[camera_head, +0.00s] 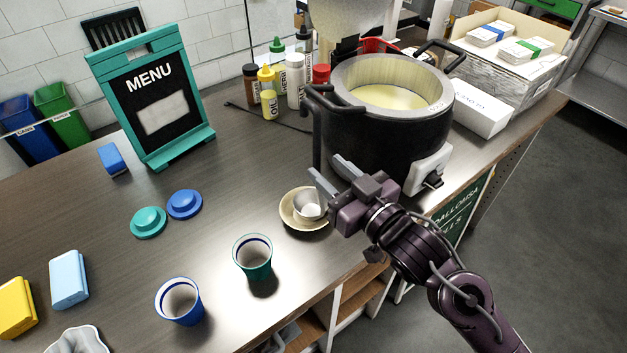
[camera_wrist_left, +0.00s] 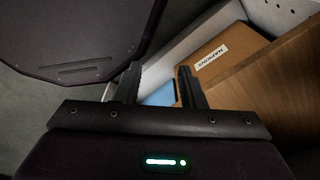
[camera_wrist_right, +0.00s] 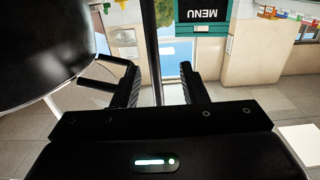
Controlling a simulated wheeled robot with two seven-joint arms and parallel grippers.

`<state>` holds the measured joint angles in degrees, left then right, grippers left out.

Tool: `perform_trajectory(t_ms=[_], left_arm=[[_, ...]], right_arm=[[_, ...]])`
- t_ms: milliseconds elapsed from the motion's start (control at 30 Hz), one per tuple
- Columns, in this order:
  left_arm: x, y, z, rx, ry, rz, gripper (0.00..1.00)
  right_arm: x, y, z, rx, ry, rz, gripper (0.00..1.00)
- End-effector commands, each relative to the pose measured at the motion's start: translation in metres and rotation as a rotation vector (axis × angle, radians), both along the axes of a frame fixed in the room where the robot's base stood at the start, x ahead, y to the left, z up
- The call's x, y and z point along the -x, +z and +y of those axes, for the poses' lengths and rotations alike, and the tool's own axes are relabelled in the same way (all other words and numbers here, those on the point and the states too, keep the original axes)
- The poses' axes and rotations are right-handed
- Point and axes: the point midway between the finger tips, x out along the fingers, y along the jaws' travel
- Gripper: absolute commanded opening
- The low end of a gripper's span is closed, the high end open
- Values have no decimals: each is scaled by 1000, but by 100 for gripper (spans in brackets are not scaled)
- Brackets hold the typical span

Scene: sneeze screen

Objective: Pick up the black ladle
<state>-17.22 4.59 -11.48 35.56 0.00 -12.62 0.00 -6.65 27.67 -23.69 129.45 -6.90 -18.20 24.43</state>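The black ladle's long thin handle (camera_head: 316,142) stands upright beside the left of the soup pot in the head view. Below it a pale round cup shape sits in a cream dish (camera_head: 287,212); I cannot tell if it is the ladle's bowl. My right gripper (camera_head: 331,174) is by the lower handle. In the right wrist view the dark handle (camera_wrist_right: 152,45) runs down between the two fingers of my right gripper (camera_wrist_right: 160,85), with gaps either side. My left gripper (camera_wrist_left: 158,85) is out of the head view; its fingers are apart and empty.
The large black soup pot (camera_head: 385,130) stands right behind my right gripper. A green cup (camera_head: 253,258) and a blue cup (camera_head: 180,302) are near the counter's front edge. A menu board (camera_head: 150,95) stands at the back. A napkins box (camera_wrist_left: 225,55) lies near my left gripper.

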Motion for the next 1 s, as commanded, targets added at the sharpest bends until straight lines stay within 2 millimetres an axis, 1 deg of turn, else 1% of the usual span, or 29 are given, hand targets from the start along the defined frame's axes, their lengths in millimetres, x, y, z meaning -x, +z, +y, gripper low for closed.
perform_trajectory(t_ms=[33,267,400,667,700,900,1000], left_arm=[[0,5,0,0,0,0,36],[0,24,0,0,0,-1,36],[0,28,0,0,0,-1,36],[0,28,0,0,0,-1,36],[0,28,0,0,0,-1,36],[0,28,0,0,0,-1,36],[0,28,0,0,0,-1,36]], right_arm=[[-5,3,3,-1,0,0,39],[-34,5,15,0,-1,0,39],[-47,1,25,-1,-2,1,39],[-50,-1,27,1,-1,0,39],[-50,-1,27,1,-1,0,38],[-50,-1,27,2,-2,1,12],[-50,-1,27,2,-2,1,0]])
